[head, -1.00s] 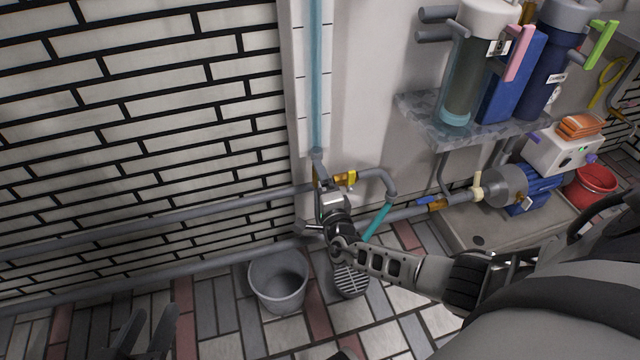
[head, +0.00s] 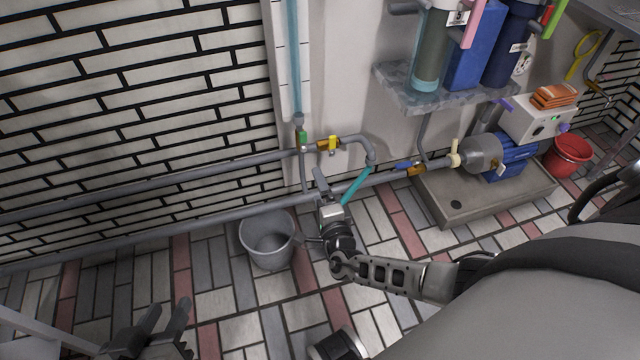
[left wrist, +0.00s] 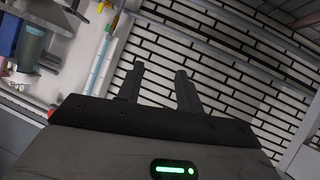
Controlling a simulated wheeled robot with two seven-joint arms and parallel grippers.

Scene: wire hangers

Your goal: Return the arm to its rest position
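My left gripper (head: 168,306) is at the bottom left of the head view, above the tiled floor. Its two dark fingers stand apart with nothing between them. The left wrist view also shows these fingers (left wrist: 160,70) apart and empty, against the brick wall. My right arm comes in from the right in the head view. Its gripper (head: 322,185) is in front of the lower pipes, below the green-handled valve (head: 302,138) and apart from it in the picture. I see no held object there, but the finger gap is unclear.
A grey bucket (head: 267,240) stands on the floor left of my right gripper. Pipes (head: 210,169) run along the brick wall. A blue pump (head: 515,157), a red bucket (head: 568,155) and a shelf with filters (head: 440,98) are at the right.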

